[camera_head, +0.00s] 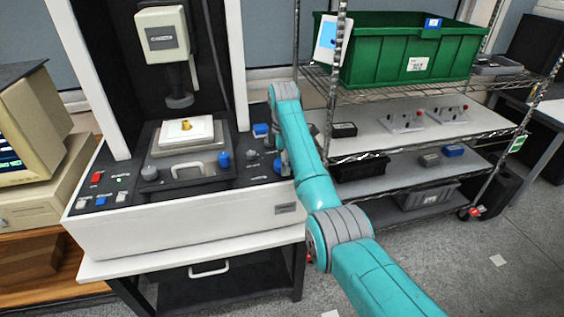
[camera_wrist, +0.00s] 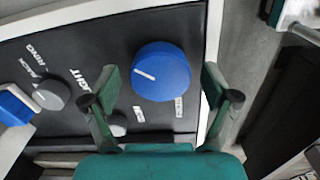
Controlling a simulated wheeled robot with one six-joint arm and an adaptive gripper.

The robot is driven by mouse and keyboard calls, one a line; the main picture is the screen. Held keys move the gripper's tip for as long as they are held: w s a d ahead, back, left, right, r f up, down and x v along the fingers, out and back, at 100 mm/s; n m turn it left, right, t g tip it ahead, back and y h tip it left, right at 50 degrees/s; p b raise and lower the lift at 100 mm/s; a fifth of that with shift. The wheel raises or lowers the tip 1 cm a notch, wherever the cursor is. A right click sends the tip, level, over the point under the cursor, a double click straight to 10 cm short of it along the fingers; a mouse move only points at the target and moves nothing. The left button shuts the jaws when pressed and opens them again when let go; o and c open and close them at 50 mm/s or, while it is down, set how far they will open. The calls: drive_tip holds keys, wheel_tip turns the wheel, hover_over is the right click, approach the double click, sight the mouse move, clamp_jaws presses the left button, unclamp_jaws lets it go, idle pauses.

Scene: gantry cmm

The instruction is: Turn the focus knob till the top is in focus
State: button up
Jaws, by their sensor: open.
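A large round blue knob (camera_wrist: 160,71) with a white pointer line sits on the black control panel (camera_wrist: 60,60). The line points to the left and slightly up. Small labels beside it are too small to read, so I cannot tell whether it is the focus knob. My gripper (camera_wrist: 161,88) is open, one finger on each side of the knob, with no clear contact. In the head view the gripper is small and partly hidden by my arm at the machine's right side. A small yellow part (camera_head: 186,126) sits on the white stage plate (camera_head: 170,140) under the measuring head (camera_head: 164,40).
A smaller grey knob (camera_wrist: 51,94) and a blue switch (camera_wrist: 14,106) lie left of the blue knob. A monitor (camera_head: 14,150) stands at the far left, its screen partly cut off. A wire shelf (camera_head: 440,125) with a green bin (camera_head: 405,55) stands to the right.

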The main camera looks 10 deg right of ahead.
drive_tip(key=c, duration=1.2)
drive_tip(key=shift+o, duration=0.2)
drive_tip(key=m, duration=0.5)
drive_tip(key=shift+m, duration=0.3)
drive_tip(key=m, duration=0.5)
drive_tip(key=shift+m, duration=0.3)
drive_tip(key=m, duration=1)
drive_tip(key=shift+s+a, duration=0.1)
drive_tip(key=shift+m, duration=0.4)
